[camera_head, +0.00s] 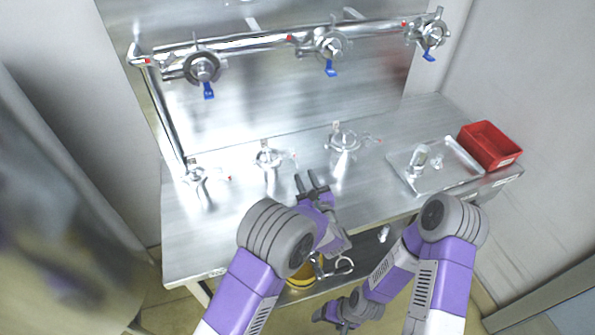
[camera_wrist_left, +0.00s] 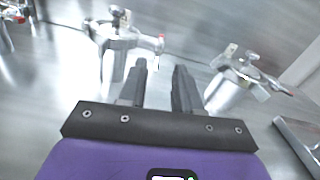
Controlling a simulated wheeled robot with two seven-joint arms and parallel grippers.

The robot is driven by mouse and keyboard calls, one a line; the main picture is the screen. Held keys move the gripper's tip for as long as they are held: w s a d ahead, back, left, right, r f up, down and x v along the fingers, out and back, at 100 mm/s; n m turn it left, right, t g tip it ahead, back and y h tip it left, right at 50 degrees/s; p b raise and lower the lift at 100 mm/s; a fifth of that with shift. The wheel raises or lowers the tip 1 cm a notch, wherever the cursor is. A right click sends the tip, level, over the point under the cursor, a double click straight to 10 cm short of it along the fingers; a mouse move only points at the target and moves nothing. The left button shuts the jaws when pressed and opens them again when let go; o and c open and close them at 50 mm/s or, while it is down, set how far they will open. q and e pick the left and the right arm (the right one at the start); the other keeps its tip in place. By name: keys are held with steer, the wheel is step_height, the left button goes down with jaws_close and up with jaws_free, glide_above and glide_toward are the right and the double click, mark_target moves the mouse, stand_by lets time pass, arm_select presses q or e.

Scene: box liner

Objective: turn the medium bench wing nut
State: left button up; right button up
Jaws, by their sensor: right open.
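Three metal clamp fittings with wing nuts stand upright on the steel bench (camera_head: 225,235). By size, the middle one (camera_head: 268,158) looks like the medium one; it also shows in the left wrist view (camera_wrist_left: 118,38), its wing nut (camera_wrist_left: 120,15) on top. The left fitting (camera_head: 195,175) looks smaller, the right one (camera_head: 344,140) larger. My left gripper (camera_head: 312,183) is over the bench, in front of and between the middle and right fittings. Its fingers (camera_wrist_left: 160,75) are apart, empty and touching no fitting. My right gripper (camera_head: 335,315) is low, below the bench front, open, with nothing visible in it.
A steel pipe with several valves and blue handles (camera_head: 208,90) runs along the back panel. A metal tray (camera_head: 400,172) with small parts and a red bin (camera_head: 490,145) are at the right. A yellow object (camera_head: 300,280) is under the bench. The front left bench top is clear.

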mark_target(297, 164)
arm_select(q)
steer(key=shift+f, duration=0.55)
steer(key=shift+w+b, duration=0.1)
steer(key=shift+b, duration=0.2)
steer(key=x, duration=0.7)
steer(key=shift+w, duration=0.1)
jaws_close()
